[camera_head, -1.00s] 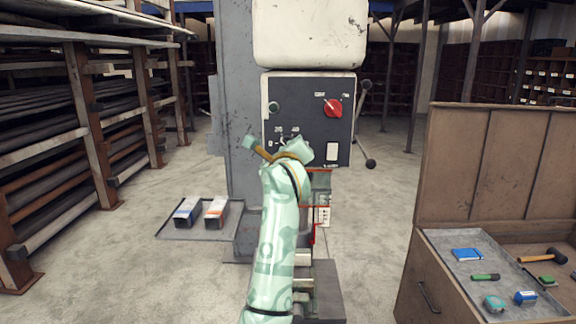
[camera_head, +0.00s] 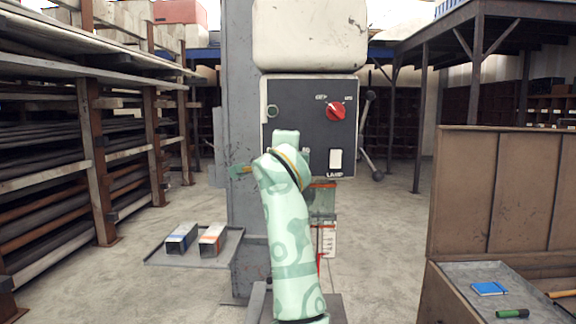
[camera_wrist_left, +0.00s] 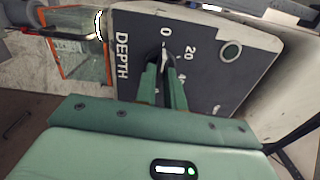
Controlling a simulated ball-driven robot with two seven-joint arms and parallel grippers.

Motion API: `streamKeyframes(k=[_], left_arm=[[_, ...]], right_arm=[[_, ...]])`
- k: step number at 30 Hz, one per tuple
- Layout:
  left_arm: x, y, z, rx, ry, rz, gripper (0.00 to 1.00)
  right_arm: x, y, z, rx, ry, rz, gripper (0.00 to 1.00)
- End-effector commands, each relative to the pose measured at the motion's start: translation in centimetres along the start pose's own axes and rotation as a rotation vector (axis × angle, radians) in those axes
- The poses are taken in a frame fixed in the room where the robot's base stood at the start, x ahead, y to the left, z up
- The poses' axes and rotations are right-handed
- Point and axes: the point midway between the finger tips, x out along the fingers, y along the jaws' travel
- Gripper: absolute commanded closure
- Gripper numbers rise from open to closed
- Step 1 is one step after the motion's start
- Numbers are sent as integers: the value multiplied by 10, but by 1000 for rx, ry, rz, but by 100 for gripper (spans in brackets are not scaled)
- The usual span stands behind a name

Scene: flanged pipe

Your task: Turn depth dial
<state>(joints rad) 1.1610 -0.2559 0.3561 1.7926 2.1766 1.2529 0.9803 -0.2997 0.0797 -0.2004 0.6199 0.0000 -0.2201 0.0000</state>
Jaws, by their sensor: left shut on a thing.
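The depth dial (camera_wrist_left: 164,62) sits on a dark panel face, beside the word DEPTH and marks such as 0 and 20. My left gripper (camera_wrist_left: 162,72) is shut on this dial in the left wrist view, one finger on each side of it. The fingers cover much of the dial, so its exact setting is hard to read. In the head view my left wrist and forearm stand in front of the lower panel and hide the dial and the fingertips. My right gripper is in neither view.
The control panel (camera_head: 311,126) also carries a red knob (camera_head: 335,111), a round button (camera_head: 273,111) and a white lamp switch (camera_head: 335,159). A lever (camera_head: 369,130) stands right of it. A tray with two boxes (camera_head: 195,253) is at left, a tool chest (camera_head: 490,195) at right.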

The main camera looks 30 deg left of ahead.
Motion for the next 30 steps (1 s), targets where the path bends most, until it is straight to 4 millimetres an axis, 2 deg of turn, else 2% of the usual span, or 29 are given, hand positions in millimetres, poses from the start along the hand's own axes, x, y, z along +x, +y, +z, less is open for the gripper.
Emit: streamKeyframes(k=[6, 22, 23, 24, 25, 30], left_arm=[[0, 1, -1, -63, 1, 1, 100], [0, -1, 0, -84, 1, -1, 100], [0, -1, 0, -83, 1, -1, 81], [0, -1, 0, -83, 1, -1, 70], [0, -1, 0, -83, 1, -1, 67], [0, -1, 0, -82, 0, -1, 67]], right_arm=[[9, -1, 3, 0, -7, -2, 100], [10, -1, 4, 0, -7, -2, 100], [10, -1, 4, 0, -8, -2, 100], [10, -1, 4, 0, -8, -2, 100], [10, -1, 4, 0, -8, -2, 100], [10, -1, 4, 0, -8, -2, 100]])
